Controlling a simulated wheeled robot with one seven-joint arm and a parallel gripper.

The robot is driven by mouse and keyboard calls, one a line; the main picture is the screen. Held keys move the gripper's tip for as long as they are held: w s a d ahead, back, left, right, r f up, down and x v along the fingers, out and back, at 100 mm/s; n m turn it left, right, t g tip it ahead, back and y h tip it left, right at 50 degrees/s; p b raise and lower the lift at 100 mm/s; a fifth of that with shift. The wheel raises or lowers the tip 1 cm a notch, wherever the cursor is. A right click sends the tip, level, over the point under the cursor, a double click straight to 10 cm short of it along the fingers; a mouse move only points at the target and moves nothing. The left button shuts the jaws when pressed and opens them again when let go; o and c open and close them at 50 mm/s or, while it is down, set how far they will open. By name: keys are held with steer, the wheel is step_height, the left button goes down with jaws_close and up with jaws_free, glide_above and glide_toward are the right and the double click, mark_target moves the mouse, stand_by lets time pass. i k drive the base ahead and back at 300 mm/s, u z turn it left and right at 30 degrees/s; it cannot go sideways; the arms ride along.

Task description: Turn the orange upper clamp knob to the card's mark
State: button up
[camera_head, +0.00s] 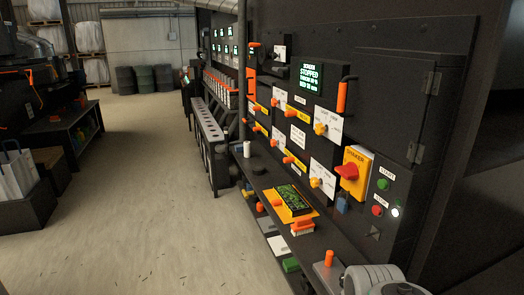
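A dark upright control panel (300,58) runs along the right side in the head view. Several small orange knobs sit on it in an upper and a lower row, among them one in the upper row (275,103) and one in the lower row (289,160). Yellow labels lie beside them. White cards are fixed between the rows, one in the middle (298,137) and one behind an upper yellow-orange knob (328,120). The print is too small to read, so I cannot tell which knob is the upper clamp one or where its mark is. My gripper is not visible.
A screen (311,77) reads STOPPED. A red switch on a yellow box (355,173) and small push buttons (383,184) are to the right. A dark shelf (262,181) below the panel holds a yellow-framed device (292,207). Concrete floor (150,190) is open on the left.

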mark_target(274, 103)
steer(key=u, duration=0.1)
steer(key=i, duration=0.45)
steer(key=u, duration=0.05)
steer(key=k, duration=1.1)
steer(key=u, duration=0.9)
steer(key=i, duration=0.8)
steer(key=z, duration=0.45)
steer(key=i, duration=0.8)
steer(key=z, duration=0.9)
